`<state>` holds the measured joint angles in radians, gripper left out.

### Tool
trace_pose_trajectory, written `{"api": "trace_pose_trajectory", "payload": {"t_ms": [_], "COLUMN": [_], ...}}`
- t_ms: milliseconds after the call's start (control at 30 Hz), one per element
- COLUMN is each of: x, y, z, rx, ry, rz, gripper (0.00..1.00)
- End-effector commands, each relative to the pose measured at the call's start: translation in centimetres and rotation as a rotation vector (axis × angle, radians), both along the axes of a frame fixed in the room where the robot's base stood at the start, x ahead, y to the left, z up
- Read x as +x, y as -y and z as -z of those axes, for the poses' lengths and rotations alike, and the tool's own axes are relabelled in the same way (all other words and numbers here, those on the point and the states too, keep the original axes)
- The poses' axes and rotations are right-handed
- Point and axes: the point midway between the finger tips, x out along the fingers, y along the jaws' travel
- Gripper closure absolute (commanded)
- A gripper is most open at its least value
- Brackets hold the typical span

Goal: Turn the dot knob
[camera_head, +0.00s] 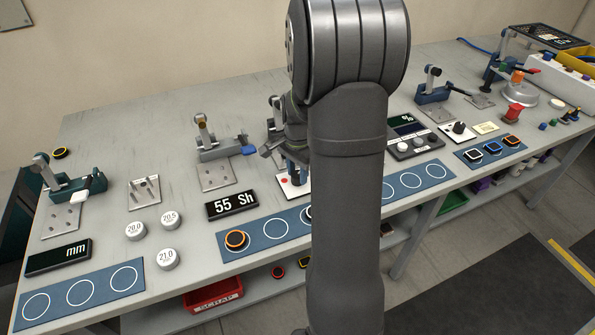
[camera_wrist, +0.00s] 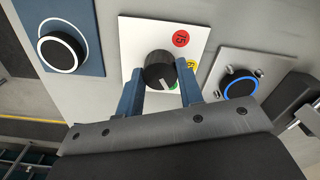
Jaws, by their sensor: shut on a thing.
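The dot knob (camera_wrist: 158,68) is a black round knob with a white pointer line, on a white panel (camera_wrist: 139,32) in the wrist view. A red dot (camera_wrist: 180,38) marked 75, a yellow dot (camera_wrist: 192,65) and a partly hidden green dot lie around it. The pointer line faces down and right in the picture, near the green dot. My gripper (camera_wrist: 159,73) has its two blue fingers on either side of the knob, shut on it. In the head view the panel (camera_head: 284,191) shows beside my arm; the knob is hidden behind the gripper.
In the wrist view a black ring part on a blue mat (camera_wrist: 87,14) lies left, and a grey plate (camera_wrist: 225,65) with a blue-ringed black button lies right. In the head view a 55 Sh display (camera_head: 232,205) and toggle clamps (camera_head: 215,145) stand left of my gripper.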

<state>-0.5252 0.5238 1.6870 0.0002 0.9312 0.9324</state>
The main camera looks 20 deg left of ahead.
Motion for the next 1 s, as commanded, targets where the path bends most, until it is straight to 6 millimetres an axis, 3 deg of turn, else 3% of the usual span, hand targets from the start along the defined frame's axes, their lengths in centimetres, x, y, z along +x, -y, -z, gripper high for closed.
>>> {"api": "trace_pose_trajectory", "payload": {"t_ms": [667,700,800,1000], "x": [0.12,0.12,0.09,0.05], "y": [-0.02,-0.02,-0.01,0.0], "z": [-0.1,-0.1,-0.08,-0.04], "rx": [0.001,0.001,0.001,0.0], "ry": [0.004,0.004,0.003,0.001], "rz": [0.067,0.067,0.067,0.067], "gripper": [0.89,0.64,0.45,0.44]}}
